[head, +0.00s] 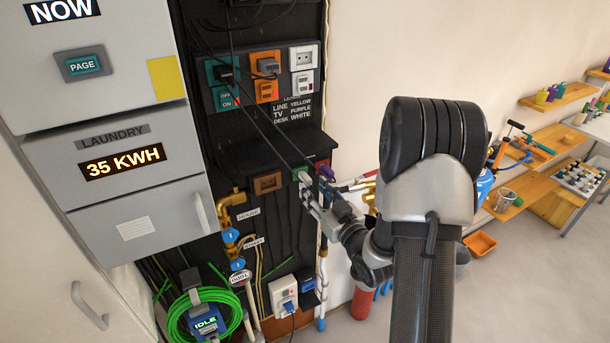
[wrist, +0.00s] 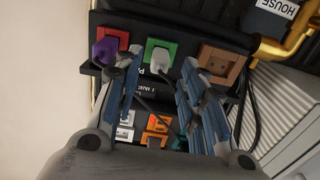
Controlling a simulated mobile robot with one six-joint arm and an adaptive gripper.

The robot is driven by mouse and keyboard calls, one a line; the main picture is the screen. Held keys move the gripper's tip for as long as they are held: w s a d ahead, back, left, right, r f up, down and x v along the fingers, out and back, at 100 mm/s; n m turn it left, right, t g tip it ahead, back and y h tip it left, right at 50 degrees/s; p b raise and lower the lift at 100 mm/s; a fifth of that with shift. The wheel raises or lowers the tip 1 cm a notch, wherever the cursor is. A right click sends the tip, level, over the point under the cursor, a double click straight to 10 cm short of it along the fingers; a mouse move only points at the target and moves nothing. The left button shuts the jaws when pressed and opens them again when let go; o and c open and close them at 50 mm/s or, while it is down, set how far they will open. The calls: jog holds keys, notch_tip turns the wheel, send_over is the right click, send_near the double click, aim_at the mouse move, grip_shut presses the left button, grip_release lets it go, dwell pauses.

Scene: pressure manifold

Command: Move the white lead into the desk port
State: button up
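In the wrist view a white plug (wrist: 160,60), which I take as the white lead's end, sits in a green port (wrist: 172,46). My gripper (wrist: 161,66) is open, with one finger on each side of the white plug and a visible gap to it. A brown port (wrist: 220,62) beside the green one is empty. A purple plug (wrist: 104,51) sits in the red port (wrist: 115,36). In the head view my gripper (head: 314,190) reaches under the dark ledge; its fingers partly hide the green port (head: 300,172). I cannot read which port is the desk one.
Above the ledge, a panel holds teal (head: 223,84), orange (head: 265,75) and white (head: 304,57) sockets, and lettering listing line yellow, TV purple, desk white (head: 291,108). Dark cables hang across the front. Brass pipes (head: 230,215) and a grey cabinet (head: 130,165) stand left.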

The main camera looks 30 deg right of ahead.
aim_at(309, 184)
jog(key=w+b, duration=0.1)
jog(key=w, duration=0.2)
jog(key=shift+w+a+f, duration=0.1)
jog(key=shift+w, duration=0.2)
jog(key=shift+w+b, duration=0.3)
jog(key=shift+w, duration=0.45)
jog(key=shift+b, duration=0.85)
jog(key=shift+c, duration=0.2)
grip_shut()
dwell(0.5)
jog(key=shift+s, duration=0.15)
jog(key=shift+s, duration=0.15)
jog(key=shift+s+b, duration=1.2)
jog(key=shift+s, duration=1.55)
